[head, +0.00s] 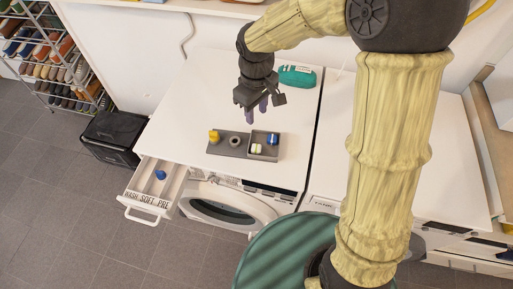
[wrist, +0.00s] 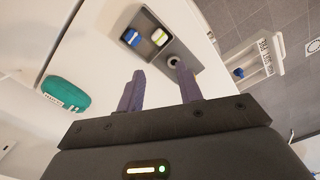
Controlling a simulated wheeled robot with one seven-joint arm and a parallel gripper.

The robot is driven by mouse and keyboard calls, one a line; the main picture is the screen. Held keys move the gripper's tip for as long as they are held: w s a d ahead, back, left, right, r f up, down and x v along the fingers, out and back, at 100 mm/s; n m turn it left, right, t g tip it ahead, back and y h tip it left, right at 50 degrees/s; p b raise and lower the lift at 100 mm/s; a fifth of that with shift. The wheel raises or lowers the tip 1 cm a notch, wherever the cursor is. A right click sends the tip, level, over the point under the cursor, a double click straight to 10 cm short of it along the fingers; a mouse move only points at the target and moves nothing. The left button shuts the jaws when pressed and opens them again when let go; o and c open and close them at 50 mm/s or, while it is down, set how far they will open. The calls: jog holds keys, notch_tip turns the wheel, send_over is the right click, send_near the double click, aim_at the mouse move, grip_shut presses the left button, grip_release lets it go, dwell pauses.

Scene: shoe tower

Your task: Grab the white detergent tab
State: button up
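The white detergent tab (head: 256,148), with some yellow on it, lies in the walled right compartment of a grey tray (head: 222,149) on the washing machine. It also shows in the wrist view (wrist: 158,38), beside a blue and white tab (wrist: 132,38) in the same compartment. My gripper (head: 257,107) is above the white machine top, behind and higher than the tray. In the wrist view my gripper (wrist: 161,82) has its two purple fingers apart with nothing between them. The tab is beyond the fingertips, not touched.
A grey ring (head: 234,141) and a yellow item (head: 213,136) sit on the tray's flat left part. A teal case (head: 297,76) lies at the back. The open detergent drawer (head: 152,190) holds a blue item (head: 160,175). The machine top (head: 190,100) is clear left of the gripper.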

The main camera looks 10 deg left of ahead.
notch_tip(320, 180, down, 12)
jog(key=shift+f+p, duration=0.1)
jog(key=shift+p, duration=0.35)
